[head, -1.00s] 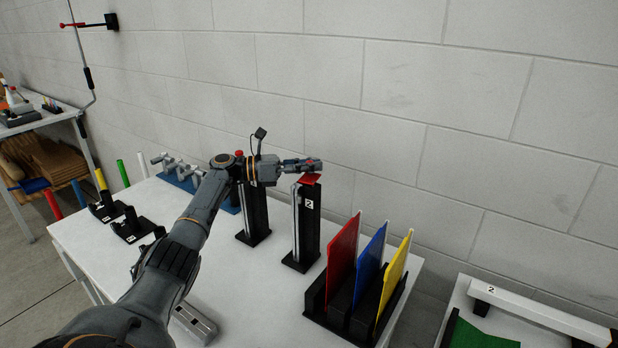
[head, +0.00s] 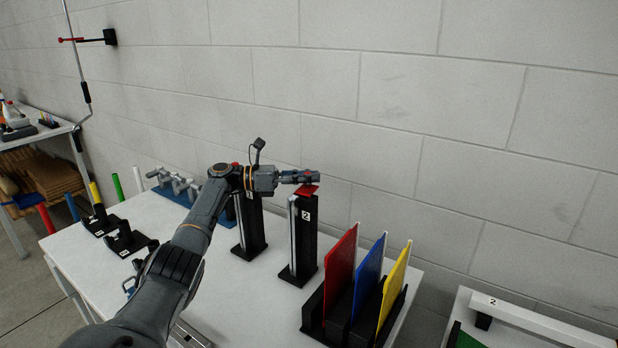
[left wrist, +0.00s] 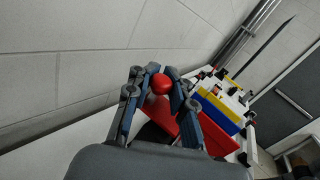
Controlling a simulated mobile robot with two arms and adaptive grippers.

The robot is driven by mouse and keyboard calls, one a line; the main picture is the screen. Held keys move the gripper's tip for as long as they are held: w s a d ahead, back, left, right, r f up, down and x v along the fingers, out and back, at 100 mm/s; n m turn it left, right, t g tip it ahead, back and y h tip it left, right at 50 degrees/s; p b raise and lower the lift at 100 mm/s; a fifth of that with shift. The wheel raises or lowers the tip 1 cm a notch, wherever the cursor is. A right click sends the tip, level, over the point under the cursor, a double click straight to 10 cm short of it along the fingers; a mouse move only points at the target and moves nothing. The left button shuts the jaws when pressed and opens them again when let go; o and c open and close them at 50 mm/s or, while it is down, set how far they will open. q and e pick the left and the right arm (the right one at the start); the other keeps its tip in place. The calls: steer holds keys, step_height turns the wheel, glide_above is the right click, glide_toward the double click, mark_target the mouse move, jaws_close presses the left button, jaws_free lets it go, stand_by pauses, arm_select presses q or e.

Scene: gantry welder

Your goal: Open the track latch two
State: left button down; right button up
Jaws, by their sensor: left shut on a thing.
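Track latch two is the black upright post (head: 307,243) with a "2" label and a pale metal strip down its left side. A flat red piece (head: 306,190) sits at its top. My left gripper (head: 314,177) is at the top of this post, just over the red piece. In the left wrist view, its fingers (left wrist: 158,88) are shut on a round red knob (left wrist: 160,84), with a red plate (left wrist: 192,130) behind them. The arm and fingers hide part of the latch top. My right gripper is in neither view.
A similar black post (head: 254,232) stands to the left, behind my arm. A black rack with red (head: 341,268), blue (head: 369,275) and yellow (head: 395,285) plates stands close on the right. A block wall (head: 420,90) runs behind the white table (head: 245,295).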

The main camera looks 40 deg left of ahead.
mark_target(308, 172)
arm_select(q)
steer(key=c, duration=1.2)
jaws_free()
steer(key=shift+f, duration=0.15)
step_height(308, 172, up, 10)
steer(key=shift+r, duration=0.1)
steer(key=shift+s+f, duration=0.1)
steer(key=shift+f, duration=0.1)
